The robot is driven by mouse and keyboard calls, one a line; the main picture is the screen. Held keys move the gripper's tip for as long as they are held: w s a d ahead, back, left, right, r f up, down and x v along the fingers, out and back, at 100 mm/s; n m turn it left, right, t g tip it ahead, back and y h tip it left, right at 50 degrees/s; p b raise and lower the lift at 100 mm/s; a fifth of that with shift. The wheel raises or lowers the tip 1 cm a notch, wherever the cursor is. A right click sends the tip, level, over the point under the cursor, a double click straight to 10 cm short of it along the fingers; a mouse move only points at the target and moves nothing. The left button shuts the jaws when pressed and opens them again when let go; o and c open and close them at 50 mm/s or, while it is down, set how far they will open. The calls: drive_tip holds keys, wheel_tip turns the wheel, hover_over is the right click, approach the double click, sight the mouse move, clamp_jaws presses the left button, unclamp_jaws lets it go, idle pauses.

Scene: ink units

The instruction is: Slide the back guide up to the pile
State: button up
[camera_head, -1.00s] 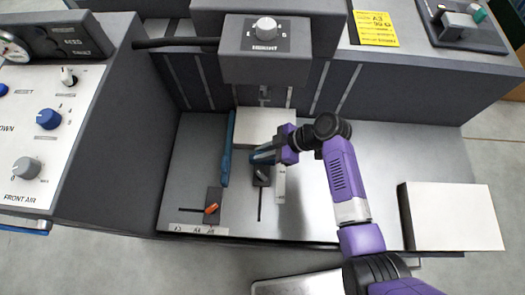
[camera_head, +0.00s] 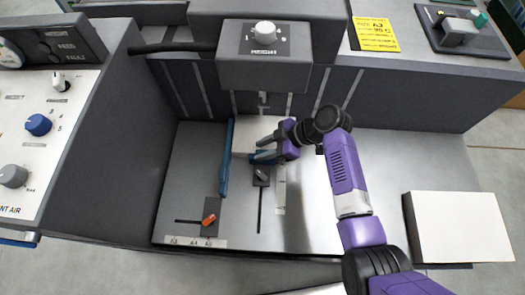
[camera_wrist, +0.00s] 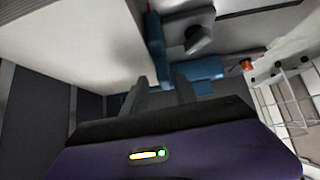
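The white pile (camera_head: 258,130) lies at the back of the metal feed table, under the grey feeder head. The back guide (camera_head: 261,176) is a grey block with a knob and a low blue plate, in a slot in front of the pile. My gripper (camera_head: 260,149) reaches in from the right, low over the blue plate, its two dark fingers apart. In the wrist view the pile (camera_wrist: 65,40) is at left and the blue plate of the back guide (camera_wrist: 202,70) is right of the fingertips (camera_wrist: 160,80). Whether guide and pile touch is hidden by the fingers.
A long blue side guide (camera_head: 226,160) stands just left of the pile, with an orange lever (camera_head: 208,219) in front. A white paper block (camera_head: 458,225) is at the right edge. The feeder head (camera_head: 264,65) overhangs the pile.

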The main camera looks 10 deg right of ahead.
drive_tip(key=shift+s, duration=0.1)
drive_tip(key=p+v, duration=0.1)
drive_tip(key=v, duration=0.6)
drive_tip(key=shift+d+r, duration=0.25)
idle(0.5)
